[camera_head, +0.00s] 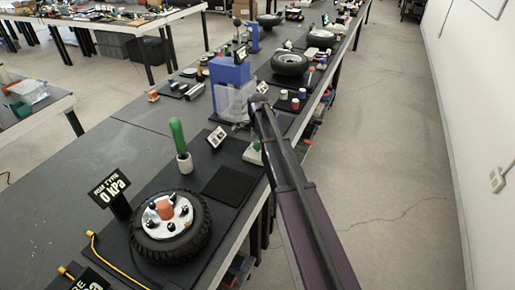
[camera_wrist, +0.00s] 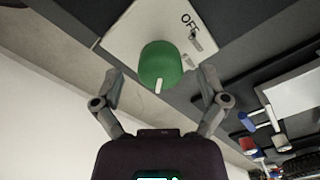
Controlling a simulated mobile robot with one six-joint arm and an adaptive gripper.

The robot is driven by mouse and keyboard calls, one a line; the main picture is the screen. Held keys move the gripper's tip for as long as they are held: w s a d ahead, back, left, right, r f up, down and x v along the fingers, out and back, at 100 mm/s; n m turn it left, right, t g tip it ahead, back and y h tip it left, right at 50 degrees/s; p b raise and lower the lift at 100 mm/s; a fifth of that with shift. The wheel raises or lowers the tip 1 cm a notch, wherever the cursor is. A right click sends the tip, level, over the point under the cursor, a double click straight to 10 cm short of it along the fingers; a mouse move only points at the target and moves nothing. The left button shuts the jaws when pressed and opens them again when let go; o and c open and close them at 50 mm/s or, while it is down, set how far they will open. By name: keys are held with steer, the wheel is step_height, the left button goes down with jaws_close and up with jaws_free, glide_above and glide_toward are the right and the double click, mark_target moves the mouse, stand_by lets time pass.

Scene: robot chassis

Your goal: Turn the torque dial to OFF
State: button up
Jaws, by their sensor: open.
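The green torque dial (camera_wrist: 160,62) sits on a white plate (camera_wrist: 127,30) in the wrist view. The dial's white pointer mark faces the lower edge of the picture, away from the OFF label (camera_wrist: 190,22) at the plate's upper right. My gripper (camera_wrist: 160,78) is open, with one finger on each side of the dial and a visible gap on both sides. In the head view the dial (camera_head: 257,146) shows small at the bench's right edge, partly beside my arm, which hides the gripper's fingers.
The aisle floor (camera_head: 400,150) is clear.

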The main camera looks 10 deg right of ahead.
steer(key=shift+f+b, duration=0.4)
steer(key=shift+f, duration=0.3)
steer(key=shift+c, duration=0.2)
steer(key=c, duration=1.1)
